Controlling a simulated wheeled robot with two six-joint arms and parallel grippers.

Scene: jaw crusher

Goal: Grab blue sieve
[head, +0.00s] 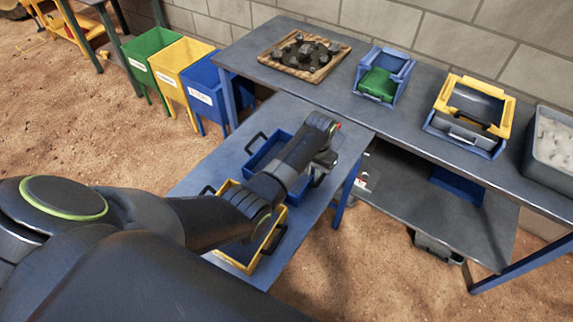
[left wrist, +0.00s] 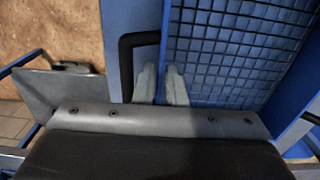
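The blue sieve (head: 262,158) lies on the lower grey-blue table, behind the yellow sieve in the head view. It has a black handle at its far left; my left arm covers its right part. In the left wrist view, its wire mesh (left wrist: 235,55) fills the upper right, and a black handle (left wrist: 126,65) sticks out left of its rim. My left gripper (left wrist: 162,85) has its two grey fingers close together, one on each side of the sieve's blue rim, beside the handle. In the head view, the fingertips are hidden. My right gripper is not in view.
A yellow sieve (head: 272,243) lies under my left forearm. The higher bench (head: 330,88) holds a wooden board with dark parts, a blue box, a yellow-framed box and a grey tub (head: 551,140). Green, yellow and blue bins (head: 200,92) stand at the left.

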